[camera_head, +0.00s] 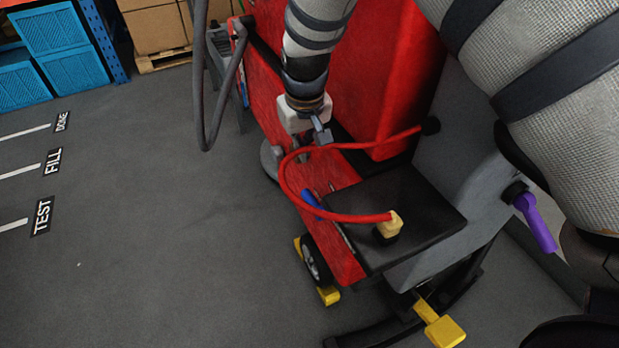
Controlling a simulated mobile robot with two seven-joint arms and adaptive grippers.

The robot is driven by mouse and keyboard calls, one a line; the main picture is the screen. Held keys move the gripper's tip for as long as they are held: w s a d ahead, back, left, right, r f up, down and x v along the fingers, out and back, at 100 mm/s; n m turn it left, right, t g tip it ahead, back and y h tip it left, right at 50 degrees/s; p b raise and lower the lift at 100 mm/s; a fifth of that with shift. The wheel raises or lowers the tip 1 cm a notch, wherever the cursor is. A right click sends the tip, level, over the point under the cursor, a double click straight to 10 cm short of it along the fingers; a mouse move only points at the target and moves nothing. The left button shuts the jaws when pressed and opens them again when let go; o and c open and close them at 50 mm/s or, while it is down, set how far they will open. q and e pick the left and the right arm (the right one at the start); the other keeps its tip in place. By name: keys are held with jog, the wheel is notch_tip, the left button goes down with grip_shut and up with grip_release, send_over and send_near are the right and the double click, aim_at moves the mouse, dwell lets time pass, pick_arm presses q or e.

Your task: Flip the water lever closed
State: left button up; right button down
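A red and grey scrubber machine (340,262) fills the middle. A short blue lever (312,199) sits low on its red side, partly hidden by the red hose and black plate. A purple handle (538,222) hangs from a black fitting on the grey part at right. The picture does not label either as the water lever. My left gripper (322,133) hangs from the top over the machine, above and apart from the blue lever in the picture; its fingers are too small to read. My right arm fills the upper right; its gripper is out of view.
A red hose (290,187) loops below my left gripper to a yellow connector (389,226) on a black plate (425,215). Yellow pedals (440,325) stick out low. Open grey floor (150,250) lies left, with blue crates (65,50) and cardboard boxes (155,25) behind.

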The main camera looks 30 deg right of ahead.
aim_at(307, 191)
jog(key=shift+f, duration=0.1)
